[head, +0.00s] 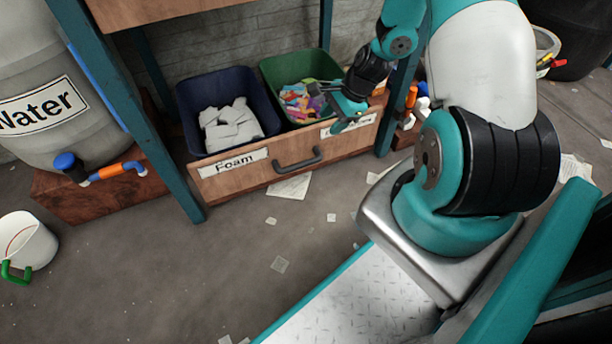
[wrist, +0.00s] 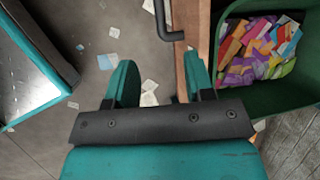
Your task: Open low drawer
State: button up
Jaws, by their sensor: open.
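The low drawer (head: 238,180) is a wooden front with a "Foam" label (head: 233,163) on its left and a second, partly covered label on its right. Its front sits roughly in line with the table legs. A dark bar handle (head: 299,158) is at its middle; it also shows at the top of the wrist view (wrist: 163,22). My gripper (head: 337,124) is open and empty, at the right part of the drawer front, to the right of the handle. In the wrist view its fingers (wrist: 159,80) are apart, one overlapping the drawer front's edge (wrist: 190,55). I cannot tell whether it touches.
A blue bin (head: 190,105) with white pieces and a green bin (head: 270,75) with colourful wrappers stand behind the front. Teal table legs (head: 180,170) flank the drawer. A water barrel (head: 40,120) and white bucket (head: 28,240) are left. Floor in front has only scattered paper.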

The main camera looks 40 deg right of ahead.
jog(key=f, duration=0.2)
jog(key=b, duration=1)
send_near(305, 163)
jog(key=shift+m, duration=0.3)
jog(key=x, duration=0.9)
jog(key=shift+w+f, duration=0.15)
grip_shut()
